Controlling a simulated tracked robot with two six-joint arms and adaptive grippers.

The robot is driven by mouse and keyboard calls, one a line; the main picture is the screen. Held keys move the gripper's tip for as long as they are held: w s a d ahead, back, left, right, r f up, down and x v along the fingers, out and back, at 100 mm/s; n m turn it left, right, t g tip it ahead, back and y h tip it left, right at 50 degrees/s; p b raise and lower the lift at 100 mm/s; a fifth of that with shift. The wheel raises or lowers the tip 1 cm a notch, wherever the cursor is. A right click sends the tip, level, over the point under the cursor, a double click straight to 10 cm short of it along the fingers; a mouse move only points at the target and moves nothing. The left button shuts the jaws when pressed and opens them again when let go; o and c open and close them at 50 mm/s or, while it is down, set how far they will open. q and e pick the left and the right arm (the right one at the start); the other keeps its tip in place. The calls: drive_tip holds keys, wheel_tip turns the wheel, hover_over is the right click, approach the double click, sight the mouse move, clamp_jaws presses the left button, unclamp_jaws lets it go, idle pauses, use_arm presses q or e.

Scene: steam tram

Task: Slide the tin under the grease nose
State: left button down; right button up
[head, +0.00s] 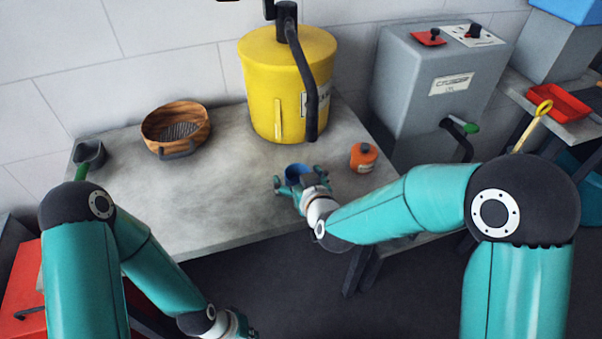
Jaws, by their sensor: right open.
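A small blue tin (296,170) stands on the grey bench, in front of the yellow grease drum (262,85). A black pipe (305,75) bends down the drum's front right side, and its lower end, the grease nose (312,137), is behind and slightly right of the tin. My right gripper (299,179) is open, with its fingers on either side of the tin; whether they touch it I cannot tell. The gripper hides the tin's lower part. My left gripper (241,325) is low at the bottom edge, in front of the bench, partly cut off; its fingers are unclear.
An orange can (363,157) stands just right of my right gripper on the bench (225,205). A wooden bowl (175,127) and a dark scoop (90,155) with a green handle are at the left. A grey machine (415,80) stands right of the bench. The bench's middle left is clear.

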drive_tip(key=shift+w+a+f, duration=0.15)
drive_tip(key=shift+w+f, duration=0.1)
drive_tip(key=shift+w, duration=0.25)
drive_tip(key=c, duration=1.5)
